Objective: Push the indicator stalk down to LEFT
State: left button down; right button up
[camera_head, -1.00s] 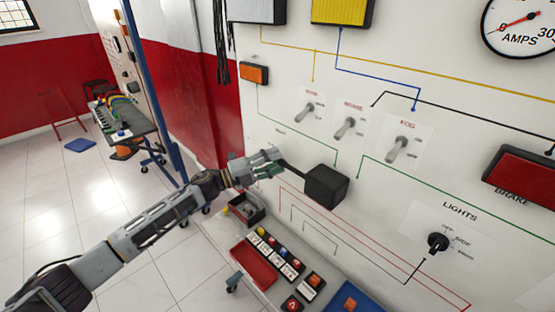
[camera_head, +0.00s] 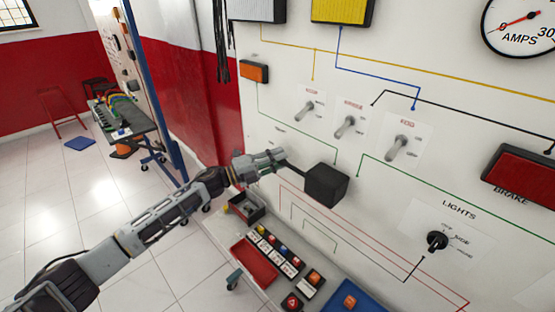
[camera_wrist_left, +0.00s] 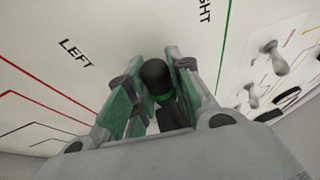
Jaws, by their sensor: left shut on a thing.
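The black indicator stalk (camera_head: 294,168) sticks out to the left from a black box (camera_head: 327,186) on the white panel. My left gripper (camera_head: 280,158) is shut on the stalk's outer end, left of the box. The printed word LEFT (camera_wrist_left: 76,53) shows at the left of that view, and part of RIGHT (camera_wrist_left: 204,11) at the top. My right gripper is not in view.
Three toggle switches (camera_head: 349,126) are above the box on the panel. A LIGHTS rotary knob (camera_head: 437,241) is to the right. Below are a red tray (camera_head: 254,263) and a row of small coloured buttons. The panel face around the stalk is mostly flat.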

pick_arm(q)
jog(key=shift+f, duration=0.15)
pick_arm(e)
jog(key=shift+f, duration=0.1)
pick_arm(q)
jog(key=shift+d+f+n+b, duration=0.1)
jog(key=shift+f+n+b, duration=0.7)
jog(key=shift+f+b, duration=0.15)
jog(key=shift+s+d+f+n+t+b, duration=0.1)
jog(key=shift+s+f+n+t+b, duration=0.1)
jog(key=shift+f+n+t+b, duration=0.55)
jog(key=shift+s+d+f+n+h, duration=0.15)
jog(key=shift+f+n+h, duration=0.25)
jog(key=shift+f+n, duration=0.45)
jog(key=c, duration=1.3)
grip_release()
jog(key=shift+o, duration=0.2)
jog(key=shift+r, duration=0.1)
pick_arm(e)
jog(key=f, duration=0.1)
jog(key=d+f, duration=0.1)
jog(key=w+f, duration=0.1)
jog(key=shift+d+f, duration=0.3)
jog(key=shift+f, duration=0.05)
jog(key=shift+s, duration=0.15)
